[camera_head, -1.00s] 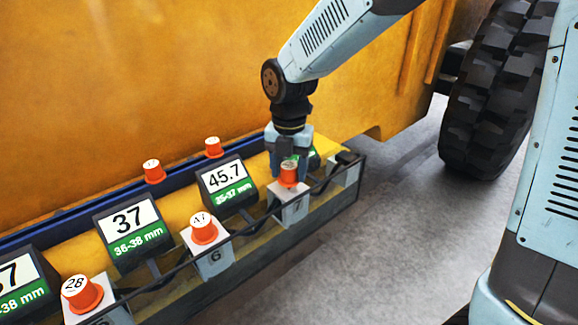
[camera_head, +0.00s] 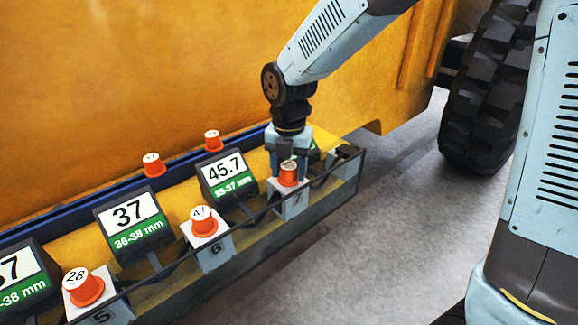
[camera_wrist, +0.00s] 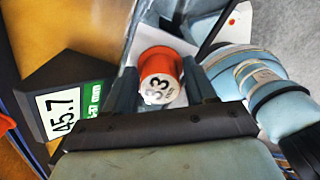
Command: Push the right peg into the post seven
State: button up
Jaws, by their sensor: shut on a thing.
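Post seven (camera_head: 291,204) is a pale block marked 7 near the right end of the rack. An orange peg (camera_head: 289,176) stands upright at its top; how deep it sits is unclear. In the wrist view the same peg (camera_wrist: 162,66) has a white top that reads 33, with the pale post (camera_wrist: 158,32) behind it. My gripper (camera_head: 288,163) is above post seven, pointing down, with its fingers shut on this peg. In the wrist view my gripper (camera_wrist: 160,84) has one dark finger on each side of the peg.
Post six (camera_head: 214,252) bears an orange peg (camera_head: 204,222), and post five (camera_head: 103,307) bears a peg marked 28 (camera_head: 84,288). Two more pegs, left (camera_head: 153,166) and right (camera_head: 213,141), stand on the blue rail behind. A 45.7 display (camera_head: 227,176) is left of my gripper. A dark bar runs along the front.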

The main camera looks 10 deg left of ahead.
aim_at(289, 165)
jog(key=shift+f, duration=0.1)
jog(key=o, duration=1.1)
notch_tip(289, 165, up, 14)
jog(key=shift+f, duration=0.1)
dwell(0.4)
